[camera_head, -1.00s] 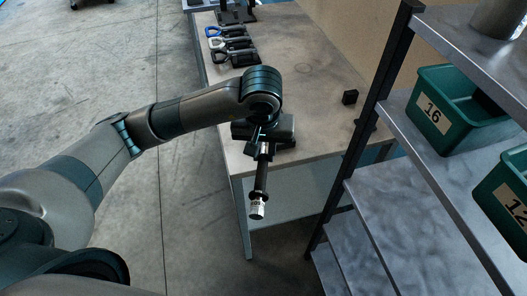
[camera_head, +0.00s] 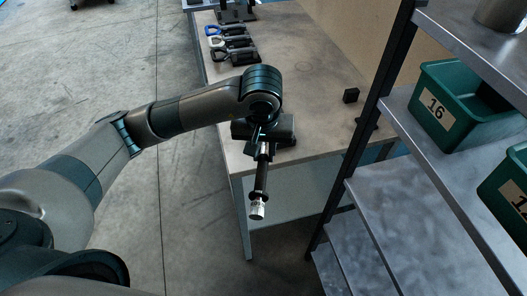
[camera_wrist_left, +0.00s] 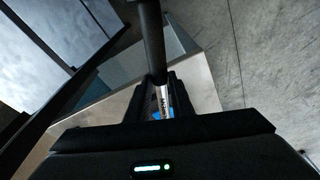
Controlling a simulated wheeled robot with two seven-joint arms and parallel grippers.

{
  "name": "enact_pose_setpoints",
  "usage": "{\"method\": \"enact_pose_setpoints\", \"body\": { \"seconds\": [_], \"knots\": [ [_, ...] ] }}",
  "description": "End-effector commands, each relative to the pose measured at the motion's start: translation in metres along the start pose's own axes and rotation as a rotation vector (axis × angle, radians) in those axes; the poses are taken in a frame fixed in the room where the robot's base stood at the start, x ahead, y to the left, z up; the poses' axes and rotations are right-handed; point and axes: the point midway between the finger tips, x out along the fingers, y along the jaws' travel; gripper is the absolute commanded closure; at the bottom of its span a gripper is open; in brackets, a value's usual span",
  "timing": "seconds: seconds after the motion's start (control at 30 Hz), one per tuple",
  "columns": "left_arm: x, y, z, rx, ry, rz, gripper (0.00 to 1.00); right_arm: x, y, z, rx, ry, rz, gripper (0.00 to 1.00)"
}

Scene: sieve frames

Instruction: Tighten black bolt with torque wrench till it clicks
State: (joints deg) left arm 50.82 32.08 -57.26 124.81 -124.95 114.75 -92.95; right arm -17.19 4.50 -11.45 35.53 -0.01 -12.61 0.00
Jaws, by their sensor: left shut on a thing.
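My left gripper (camera_head: 264,148) is shut on a dark rod-shaped tool, which looks like the torque wrench (camera_head: 261,180). The tool hangs out past the table's front edge, its silver end with small print (camera_head: 257,211) pointing down toward the viewer. In the left wrist view the wrench (camera_wrist_left: 152,40) runs up from between the fingers (camera_wrist_left: 160,100), with a silver printed section at the grip. I cannot make out a black bolt in either view. My right gripper is not in view.
On the workbench (camera_head: 310,75), several tools with blue, white and black handles (camera_head: 230,42) lie at the back left. A small black block (camera_head: 351,95) sits at right. A metal shelf (camera_head: 395,215) with green bins (camera_head: 445,110) stands close on the right. Open floor lies left.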

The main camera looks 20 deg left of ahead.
Motion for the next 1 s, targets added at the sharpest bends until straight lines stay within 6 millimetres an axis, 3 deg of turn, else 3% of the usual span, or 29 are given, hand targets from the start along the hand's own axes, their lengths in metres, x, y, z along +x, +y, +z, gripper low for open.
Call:
{"method": "enact_pose_setpoints", "body": {
  "seconds": [0.17,0.2,0.3,1.0],
  "knots": [
    [-0.001,0.000,-0.001,-0.001,0.003,0.002,1.00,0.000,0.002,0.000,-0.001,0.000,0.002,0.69],
    [-0.001,0.000,-0.001,-0.001,0.003,0.002,0.82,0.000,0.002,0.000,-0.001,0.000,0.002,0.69],
    [-0.001,0.000,-0.001,-0.001,0.003,0.001,1.00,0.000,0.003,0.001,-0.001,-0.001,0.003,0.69],
    [0.000,-0.007,-0.001,0.047,0.003,0.010,1.00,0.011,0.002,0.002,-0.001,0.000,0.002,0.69]
  ]
}}
